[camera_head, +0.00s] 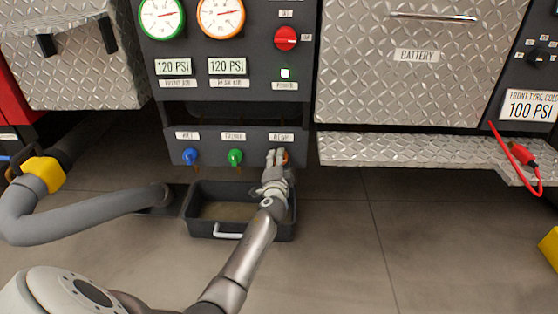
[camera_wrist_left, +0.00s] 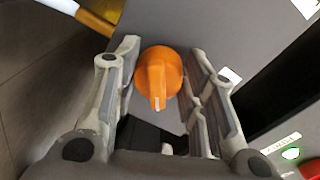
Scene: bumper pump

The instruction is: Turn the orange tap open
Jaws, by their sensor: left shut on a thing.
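The orange tap (camera_head: 286,157) is the rightmost of three taps on the lower dark panel, mostly hidden by my left gripper (camera_head: 277,158) in the head view. In the left wrist view, the orange tap (camera_wrist_left: 158,78) sits between the two fingers of my left gripper (camera_wrist_left: 164,58), which are shut on it. Its raised handle bar carries a white mark pointing to the bottom of that picture. The tap is still mounted on the grey panel. My right gripper is in neither view.
A blue tap (camera_head: 190,156) and a green tap (camera_head: 235,157) sit left of the orange one. A black tray (camera_head: 214,231) with a white handle stands on the floor below. A grey hose (camera_head: 95,215) lies left. A metal ledge (camera_head: 420,150) juts out right.

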